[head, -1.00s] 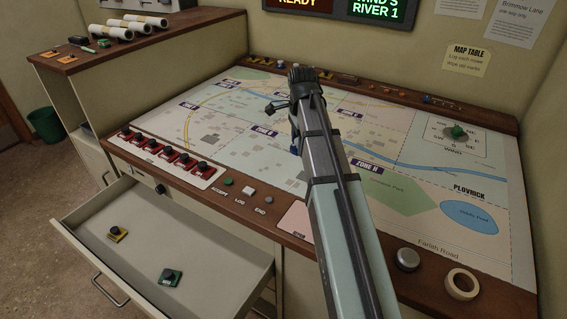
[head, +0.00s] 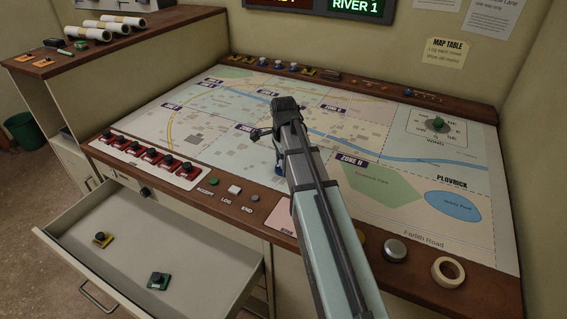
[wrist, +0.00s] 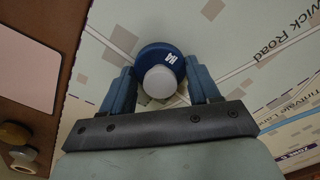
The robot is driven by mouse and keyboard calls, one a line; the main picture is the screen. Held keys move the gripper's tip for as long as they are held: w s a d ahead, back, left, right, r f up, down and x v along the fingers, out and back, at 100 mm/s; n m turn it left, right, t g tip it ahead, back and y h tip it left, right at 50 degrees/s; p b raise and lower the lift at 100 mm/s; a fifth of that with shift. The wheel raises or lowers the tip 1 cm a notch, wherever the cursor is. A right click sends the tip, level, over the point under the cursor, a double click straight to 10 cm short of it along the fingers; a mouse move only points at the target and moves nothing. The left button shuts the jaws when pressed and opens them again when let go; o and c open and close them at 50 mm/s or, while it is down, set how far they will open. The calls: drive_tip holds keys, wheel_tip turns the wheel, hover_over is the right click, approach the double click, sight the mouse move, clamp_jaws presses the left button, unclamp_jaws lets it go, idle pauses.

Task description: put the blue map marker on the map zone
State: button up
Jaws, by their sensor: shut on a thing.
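The blue map marker (wrist: 154,54) is a round blue piece with a pale knob and small white lettering. In the wrist view it sits between the two blue fingers of my gripper (wrist: 162,88), which is shut on it. In the head view my gripper (head: 278,170) points down over the middle of the map, left of the Zone H label, mostly hidden by my arm. The map (head: 210,125) covers the tabletop and has several labelled zones. I cannot tell whether the marker touches the map.
An open drawer (head: 190,262) at the lower left holds a yellow marker (head: 102,239) and a green marker (head: 158,281). Red switches (head: 150,157) line the near-left edge. A tape roll (head: 449,271) and a silver button (head: 395,249) sit at the near right.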

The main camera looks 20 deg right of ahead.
drive_tip(key=shift+f, duration=0.1)
drive_tip(key=o, duration=1.1)
wheel_tip(320, 180, up, 12)
drive_tip(key=shift+r, duration=0.2)
idle(0.3)
